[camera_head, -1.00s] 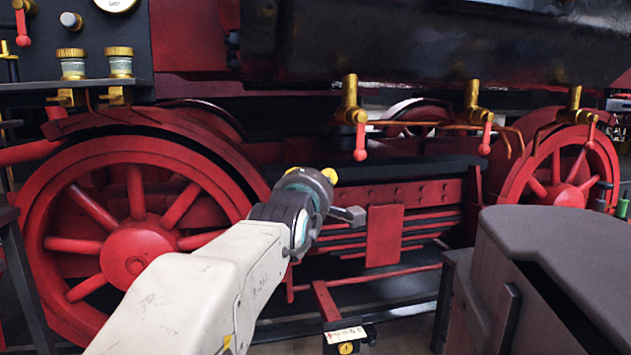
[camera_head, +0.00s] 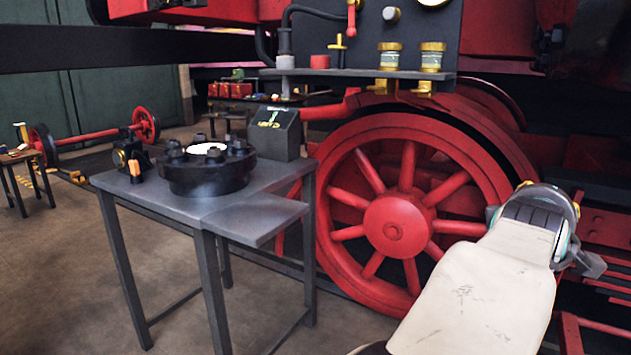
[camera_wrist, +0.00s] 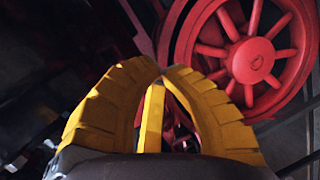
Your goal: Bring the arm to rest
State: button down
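My arm reaches out at the lower right of the head view, raised in front of the locomotive. My gripper is mostly hidden behind my wrist there, with only a little yellow showing. In the wrist view my gripper (camera_wrist: 163,72) has its yellow fingers curved in with their tips together. Another yellow piece stands between them, and I see no object held. A red spoked wheel (camera_head: 394,222) is behind and left of my arm; a red wheel (camera_wrist: 250,60) also shows beyond the fingers in the wrist view.
A grey metal table (camera_head: 262,217) stands left of my arm, bearing a black round fixture (camera_head: 205,170) and a dark box (camera_head: 273,132). A shelf (camera_head: 355,74) with brass-capped jars juts out above the wheel. Open floor (camera_head: 75,270) lies to the left.

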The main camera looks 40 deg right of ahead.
jog(key=w+a+r+t+y+p, duration=0.2)
jog(key=w+a+y+p, duration=0.3)
jog(key=w+a+p, duration=0.5)
jog(key=w+a+r+t+y+p, duration=0.15)
jog(key=w+a+y+p, duration=0.4)
jog(key=a, duration=0.65)
jog(key=s+a+r+g+y+p, duration=0.1)
jog(key=s+a+r+y+p, duration=0.1)
jog(key=a+p, duration=0.6)
jog(key=s+a+r+g+y+p, duration=0.1)
jog(key=s+a+g+y+p, duration=0.1)
jog(key=a+p, duration=0.6)
jog(key=s+a+y, duration=0.1)
jog(key=s+a, duration=0.1)
jog(key=a, duration=0.3)
jog(key=shift+s+a+r, duration=0.25)
jog(key=shift+s+r, duration=0.1)
jog(key=shift+s, duration=0.05)
